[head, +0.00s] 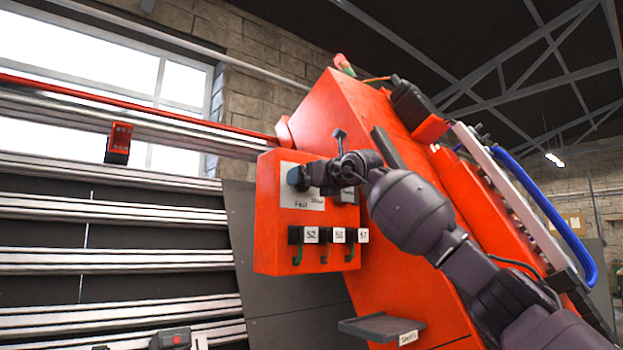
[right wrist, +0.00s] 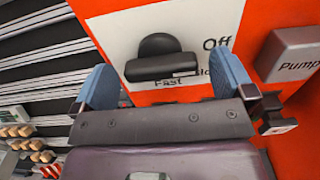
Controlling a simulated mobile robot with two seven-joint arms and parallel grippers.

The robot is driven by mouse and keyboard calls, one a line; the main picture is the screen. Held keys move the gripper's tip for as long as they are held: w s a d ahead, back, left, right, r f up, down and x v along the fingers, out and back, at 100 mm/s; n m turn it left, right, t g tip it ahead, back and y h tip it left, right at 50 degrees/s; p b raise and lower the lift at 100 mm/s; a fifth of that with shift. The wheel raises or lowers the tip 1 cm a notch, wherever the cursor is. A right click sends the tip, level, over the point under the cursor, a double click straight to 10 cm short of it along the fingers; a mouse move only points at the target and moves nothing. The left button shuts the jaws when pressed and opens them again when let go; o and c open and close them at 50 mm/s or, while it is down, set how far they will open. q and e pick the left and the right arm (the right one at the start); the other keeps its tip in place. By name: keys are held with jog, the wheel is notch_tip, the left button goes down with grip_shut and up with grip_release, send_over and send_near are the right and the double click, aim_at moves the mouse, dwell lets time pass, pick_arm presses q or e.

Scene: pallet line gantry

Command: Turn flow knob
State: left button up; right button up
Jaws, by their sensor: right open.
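The flow knob (right wrist: 154,58) is black, with a wide bar, on a white plate (right wrist: 110,27) marked Off, Fast and a partly covered word that looks like Slow. The bar lies nearly level in the right wrist view, just above Fast. My right gripper (right wrist: 162,68) is open, one blue finger on each side of the knob, with a visible gap on both sides. In the head view my right gripper (head: 309,176) is at the white plate on the orange control box (head: 267,220) and hides the knob. My left gripper is not in view.
A grey block marked Pump (right wrist: 302,52) is close to the right finger. Below the plate are several black switches with number tags (head: 311,235). A small dark shelf (head: 375,326) juts out lower down. Silver rails (head: 110,260) run along the left.

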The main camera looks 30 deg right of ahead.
jog(key=c, duration=0.9)
jog(key=shift+f+m+b, duration=0.1)
jog(key=shift+m+b, duration=0.2)
jog(key=shift+d+m+b, duration=0.1)
jog(key=shift+m+b, duration=2.35)
jog(key=shift+m, duration=6.15)
